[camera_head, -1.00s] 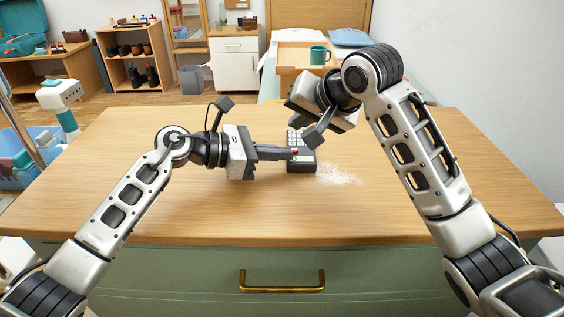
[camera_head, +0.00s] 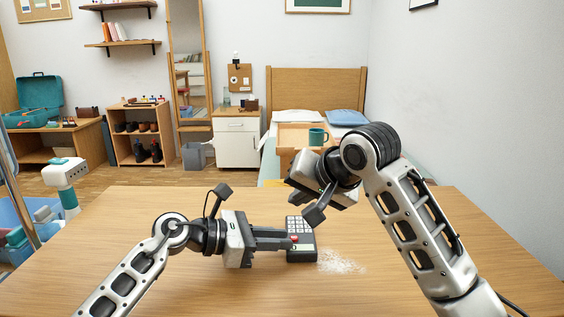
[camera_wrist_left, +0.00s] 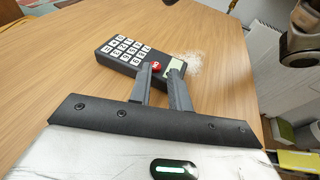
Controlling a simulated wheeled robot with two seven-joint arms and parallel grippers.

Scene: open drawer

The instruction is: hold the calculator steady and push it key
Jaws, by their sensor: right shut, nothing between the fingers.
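The dark calculator (camera_head: 303,256) lies on the table with white keys at its far end and a red key (camera_head: 293,239) on its left side. In the left wrist view the calculator (camera_wrist_left: 112,54) shows its keys, the red key (camera_wrist_left: 156,66) and a pale green patch. My left gripper (camera_head: 290,239) reaches in from the left, its fingertips at the calculator's left edge. The fingers show a gap in the wrist view; whether they touch the calculator is unclear. My right gripper (camera_head: 314,214) is shut and empty, tilted down above the calculator's far right part.
The wooden table (camera_head: 180,285) is mostly clear around the calculator. A patch of white powder (camera_head: 341,262) lies to its right. A white and teal device (camera_head: 65,183) stands off the left side.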

